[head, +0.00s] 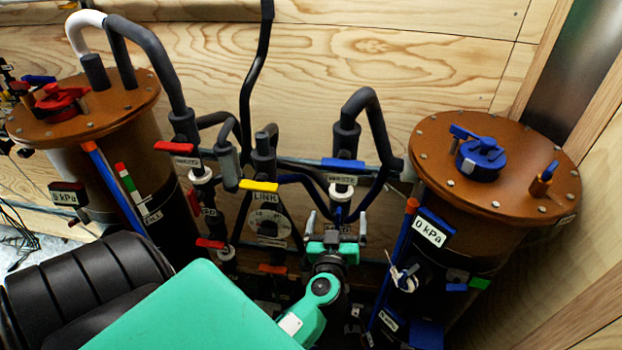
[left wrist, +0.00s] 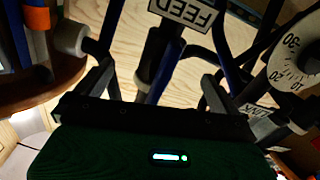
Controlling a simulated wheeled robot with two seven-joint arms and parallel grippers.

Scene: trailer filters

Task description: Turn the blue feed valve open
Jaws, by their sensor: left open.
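A FEED label (left wrist: 185,12) shows upside down at the top of the left wrist view, on a dark pipe stack. A blue lever (head: 343,164) lies crosswise higher on the right-hand pipe stack, above a small white label that seems to read WASTE. My left gripper (head: 336,220) is open with its fingers pointing up, below that lever and in front of the pipe. It also shows in the left wrist view (left wrist: 158,82), fingers apart with nothing clearly held.
A brown-topped tank (head: 490,155) with a 0 kPa display (head: 430,232) stands close on the right. Another tank (head: 85,105) stands left. The yellow LINK lever (head: 259,186), red levers (head: 175,148) and hoses crowd the middle. Plywood walls (head: 310,70) close off the back.

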